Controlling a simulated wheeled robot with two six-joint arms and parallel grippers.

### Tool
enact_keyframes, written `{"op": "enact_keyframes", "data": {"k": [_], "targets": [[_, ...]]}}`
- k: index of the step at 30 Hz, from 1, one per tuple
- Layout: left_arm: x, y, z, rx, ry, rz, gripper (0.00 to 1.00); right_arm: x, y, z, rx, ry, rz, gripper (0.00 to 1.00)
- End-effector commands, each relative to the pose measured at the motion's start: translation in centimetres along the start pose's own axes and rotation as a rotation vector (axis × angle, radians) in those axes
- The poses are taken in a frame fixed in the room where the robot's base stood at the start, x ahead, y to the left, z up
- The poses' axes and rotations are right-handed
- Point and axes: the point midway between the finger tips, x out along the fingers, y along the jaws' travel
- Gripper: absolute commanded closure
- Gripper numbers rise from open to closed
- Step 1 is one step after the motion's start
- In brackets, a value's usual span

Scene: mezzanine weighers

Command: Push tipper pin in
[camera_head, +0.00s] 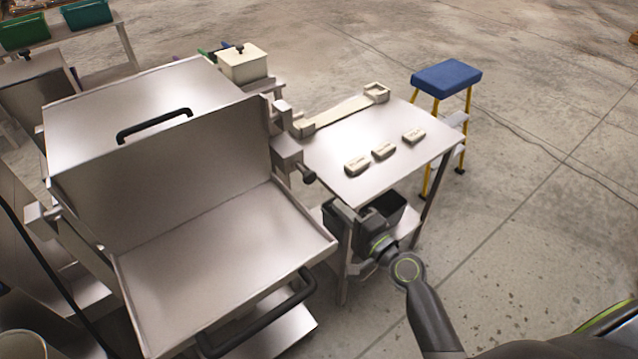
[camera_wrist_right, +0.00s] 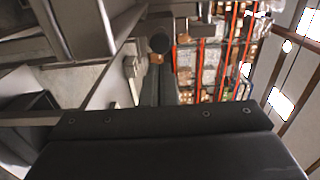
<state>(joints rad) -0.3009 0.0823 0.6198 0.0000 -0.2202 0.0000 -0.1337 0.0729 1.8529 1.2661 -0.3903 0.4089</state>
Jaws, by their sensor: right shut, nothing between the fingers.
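The tipper pin (camera_head: 308,177) shows as a dark round knob on a short stem at the right side of the steel tipper (camera_head: 200,250). In the right wrist view the pin's black knob (camera_wrist_right: 159,42) sits just beyond my fingertips, nearly in line with them. My right gripper (camera_head: 336,205) is shut and empty, a little below and right of the knob in the head view. The fingers (camera_wrist_right: 158,85) also show shut in the right wrist view. I cannot tell whether they touch the knob. The pin's far end is hidden in its bracket. My left gripper is out of view.
A steel side table (camera_head: 400,175) with several pale blocks stands right of the tipper. A dark bin (camera_head: 400,218) sits beneath it, close to my right arm. A blue-topped stool (camera_head: 446,78) stands behind. The tipper's black front handle (camera_head: 260,318) sticks out. Floor at right is clear.

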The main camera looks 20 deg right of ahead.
Motion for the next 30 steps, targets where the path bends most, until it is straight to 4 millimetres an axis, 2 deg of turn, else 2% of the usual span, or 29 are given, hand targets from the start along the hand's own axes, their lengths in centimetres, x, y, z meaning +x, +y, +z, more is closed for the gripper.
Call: {"op": "enact_keyframes", "data": {"k": [1, 6, 12, 18, 30], "targets": [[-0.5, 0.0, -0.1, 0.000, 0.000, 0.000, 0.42, 1.1, -0.3, 0.0, 0.001, -0.001, -0.002, 1.00], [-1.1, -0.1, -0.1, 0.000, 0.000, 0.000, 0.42, 4.4, -0.2, 0.0, 0.001, 0.000, -0.001, 1.00], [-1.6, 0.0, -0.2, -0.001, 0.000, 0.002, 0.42, 7.2, -0.1, 0.0, -0.001, -0.001, 0.000, 1.00], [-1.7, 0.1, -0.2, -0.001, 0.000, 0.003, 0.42, 8.5, 0.0, 0.0, -0.001, 0.001, 0.001, 1.00], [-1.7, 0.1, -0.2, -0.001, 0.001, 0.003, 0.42, 8.7, 0.1, 0.0, -0.001, 0.001, 0.000, 1.00]]}}
